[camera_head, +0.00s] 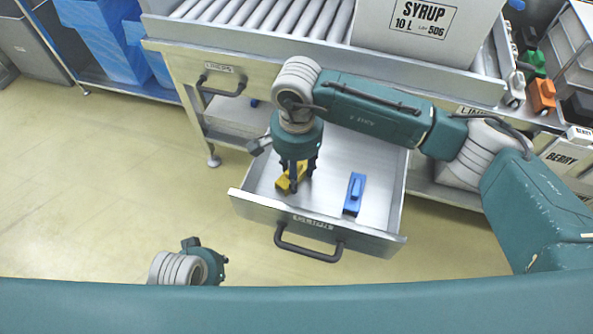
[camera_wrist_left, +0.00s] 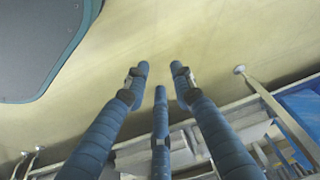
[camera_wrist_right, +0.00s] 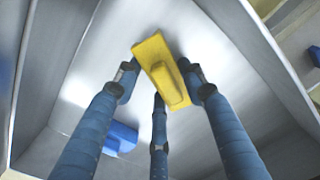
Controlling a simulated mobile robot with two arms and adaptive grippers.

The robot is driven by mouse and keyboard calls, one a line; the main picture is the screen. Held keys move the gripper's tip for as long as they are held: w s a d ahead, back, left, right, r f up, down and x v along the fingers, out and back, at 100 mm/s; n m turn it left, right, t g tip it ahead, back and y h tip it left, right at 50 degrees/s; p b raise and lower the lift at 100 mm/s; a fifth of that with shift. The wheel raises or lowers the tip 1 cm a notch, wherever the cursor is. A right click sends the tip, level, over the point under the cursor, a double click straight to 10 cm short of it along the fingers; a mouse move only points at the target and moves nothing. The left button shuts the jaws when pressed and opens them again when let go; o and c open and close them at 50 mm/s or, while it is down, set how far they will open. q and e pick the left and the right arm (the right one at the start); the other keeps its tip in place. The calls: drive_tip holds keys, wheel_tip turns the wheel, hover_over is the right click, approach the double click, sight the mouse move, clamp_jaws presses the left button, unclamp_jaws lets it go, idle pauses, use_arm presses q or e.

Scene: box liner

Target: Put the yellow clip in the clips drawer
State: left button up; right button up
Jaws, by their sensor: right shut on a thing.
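The yellow clip (camera_head: 291,179) is in the open drawer (camera_head: 372,235), in its left part. My right gripper (camera_head: 298,177) reaches down into the drawer and is shut on the clip. In the right wrist view the yellow clip (camera_wrist_right: 162,70) sits between the fingertips, over the pale drawer floor; I cannot tell whether it touches it. A blue clip (camera_head: 354,193) lies in the same drawer, to the right. The label on the drawer front is too blurred to read surely. My left gripper (camera_wrist_left: 158,80) is spread open and empty above the floor; its fingers are hidden in the head view.
A closed drawer (camera_head: 221,80) sits to the left under the roller conveyor (camera_head: 262,14). A syrup box (camera_head: 425,35) stands on the conveyor. Green (camera_head: 535,64) and orange (camera_head: 542,95) objects stand at the far right. The floor on the left is clear.

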use_arm(q)
drive_tip(key=shift+s+f, duration=0.1)
drive_tip(key=shift+s, duration=0.1)
use_arm(e)
drive_tip(key=shift+f, duration=0.1)
drive_tip(key=o, duration=1)
use_arm(q)
drive_tip(key=shift+r, duration=0.65)
drive_tip(key=shift+a, duration=0.1)
use_arm(e)
drive_tip(key=shift+r, duration=0.2)
use_arm(q)
wheel_tip(320, 180, down, 5)
drive_tip(key=shift+s+f+p, duration=0.1)
drive_tip(key=shift+p, duration=0.45)
use_arm(e)
wheel_tip(320, 180, up, 12)
